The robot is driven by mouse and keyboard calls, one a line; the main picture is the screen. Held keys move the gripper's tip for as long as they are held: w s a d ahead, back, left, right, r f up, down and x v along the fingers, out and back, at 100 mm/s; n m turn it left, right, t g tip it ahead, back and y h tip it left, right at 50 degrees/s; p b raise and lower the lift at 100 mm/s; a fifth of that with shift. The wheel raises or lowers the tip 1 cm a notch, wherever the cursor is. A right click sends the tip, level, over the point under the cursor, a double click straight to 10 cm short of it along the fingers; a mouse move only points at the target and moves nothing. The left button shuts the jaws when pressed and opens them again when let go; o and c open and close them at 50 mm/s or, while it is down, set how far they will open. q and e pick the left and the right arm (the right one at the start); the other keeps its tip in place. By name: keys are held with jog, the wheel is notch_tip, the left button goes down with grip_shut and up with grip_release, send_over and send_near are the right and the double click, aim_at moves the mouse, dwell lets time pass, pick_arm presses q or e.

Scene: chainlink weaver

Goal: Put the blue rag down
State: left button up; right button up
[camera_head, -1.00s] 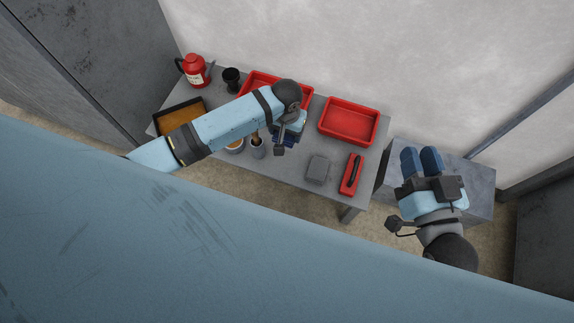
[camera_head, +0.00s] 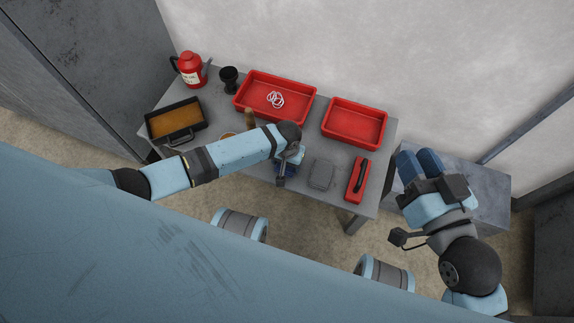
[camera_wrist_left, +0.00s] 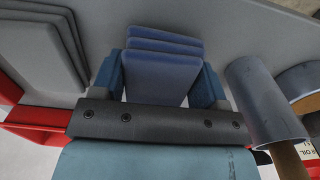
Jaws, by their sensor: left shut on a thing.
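The blue rag (camera_wrist_left: 160,72) is a folded, layered blue stack between my left gripper's fingers in the left wrist view. My left gripper (camera_head: 287,171) is shut on it above the front middle of the grey table (camera_head: 337,199). In the head view the rag is mostly hidden under the gripper. I cannot tell whether it touches the tabletop. My right gripper (camera_head: 419,163) is empty with its blue fingers together, off the table's right end near a lower grey block.
A grey pad (camera_head: 322,173) and a red black-handled tool (camera_head: 357,180) lie right of my left gripper. Two red trays (camera_head: 239,103) (camera_head: 355,125) stand behind; the left holds white rings (camera_head: 275,99).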

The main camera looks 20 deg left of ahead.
pick_arm(q)
jog(key=shift+f, duration=0.6)
pick_arm(e)
jog(key=shift+f+g, duration=0.3)
jog(key=shift+f, duration=0.15)
pick_arm(q)
jog(key=o, duration=0.9)
jog(key=shift+f, duration=0.1)
jog(key=shift+r, duration=0.3)
notch_tip(320, 180, up, 12)
jog(key=p, duration=0.5)
jog(key=shift+f+p, duration=0.15)
jog(key=shift+p, duration=0.15)
pick_arm(e)
notch_tip(320, 180, up, 8)
jog(key=t, duration=0.3)
jog(key=shift+d+r+m, duration=0.15)
jog(key=shift+d+m, duration=0.15)
jog(key=shift+m, duration=0.1)
pick_arm(q)
jog(key=shift+s, duration=0.1)
pick_arm(e)
jog(key=shift+s, duration=0.15)
